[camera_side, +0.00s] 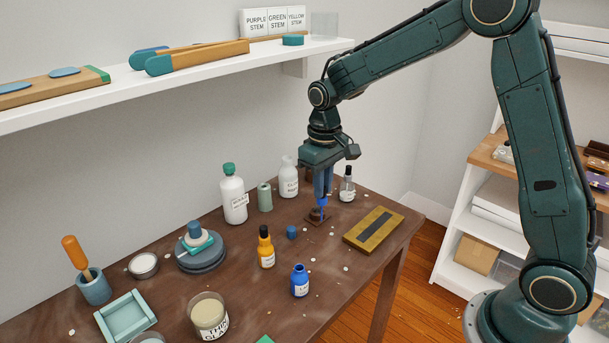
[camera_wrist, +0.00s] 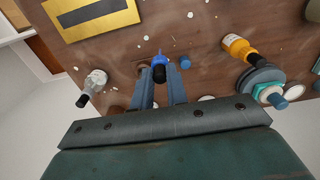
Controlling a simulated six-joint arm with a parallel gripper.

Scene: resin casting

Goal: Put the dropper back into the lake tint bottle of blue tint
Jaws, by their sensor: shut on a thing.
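My gripper (camera_side: 323,194) is shut on the dropper (camera_side: 322,203), whose blue lower part shows under the fingertips in the side view. The fingers point down. The small blue bottle with a white label (camera_side: 299,282) stands upright near the front of the table, with no bulb on its neck. My gripper is behind it and a little to its right, apart from it. The dropper's tip is hard to make out.
A dark brown block (camera_side: 316,217) lies below the dropper. A yellow tray (camera_side: 400,222) is to the right, a yellow bottle (camera_side: 266,257) to the left, and a small blue piece (camera_side: 291,232) between. A black-capped clear bottle (camera_side: 347,188) stands close behind my gripper.

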